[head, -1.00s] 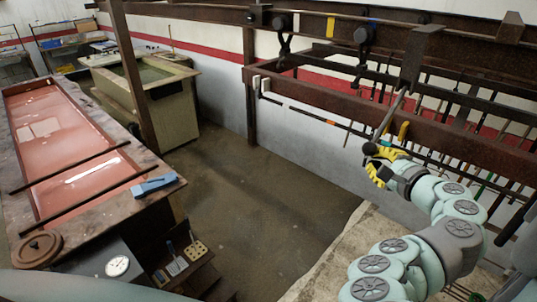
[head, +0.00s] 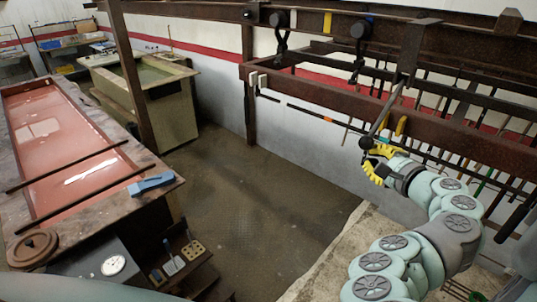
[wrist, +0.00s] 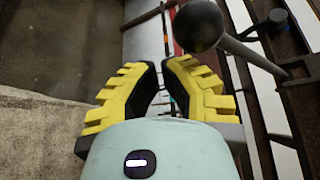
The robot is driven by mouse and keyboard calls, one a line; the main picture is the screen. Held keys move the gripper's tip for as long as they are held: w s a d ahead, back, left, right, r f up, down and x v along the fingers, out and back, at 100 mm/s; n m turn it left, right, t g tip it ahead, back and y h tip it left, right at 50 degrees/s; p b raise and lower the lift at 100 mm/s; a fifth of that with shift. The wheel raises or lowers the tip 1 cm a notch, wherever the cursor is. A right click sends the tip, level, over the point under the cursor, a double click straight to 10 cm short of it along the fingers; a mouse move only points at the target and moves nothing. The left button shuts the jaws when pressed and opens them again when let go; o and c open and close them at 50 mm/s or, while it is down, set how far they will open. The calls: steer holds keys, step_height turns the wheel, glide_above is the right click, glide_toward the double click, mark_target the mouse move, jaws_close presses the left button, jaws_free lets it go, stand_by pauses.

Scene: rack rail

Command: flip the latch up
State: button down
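The latch appears to be the thin grey lever (head: 384,116) with a dark ball knob (head: 366,143) at its lower end. It slants down to the left from a bracket on the brown rail (head: 330,106). My gripper (head: 369,163) has yellow ribbed fingers and is just below the knob in the head view. In the wrist view the knob (wrist: 198,27) and its rod (wrist: 240,49) lie beyond the fingertips, up and to the right. My gripper (wrist: 162,70) is open, with a gap between the fingers and nothing held. Contact with the knob cannot be told.
Dark rods hang behind the rail, and a yellow tab (head: 401,125) sits close to the lever. Black hooks (head: 280,33) hang from the upper beam (head: 330,20). A pale ledge (head: 325,262) lies below my arm. The floor (head: 260,200) to the left is clear.

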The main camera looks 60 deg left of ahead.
steer(key=d+r+b, duration=0.2)
steer(key=d, duration=0.8)
steer(key=shift+w+r+t, duration=0.25)
steer(key=shift+w+t, duration=0.05)
stand_by(0.4)
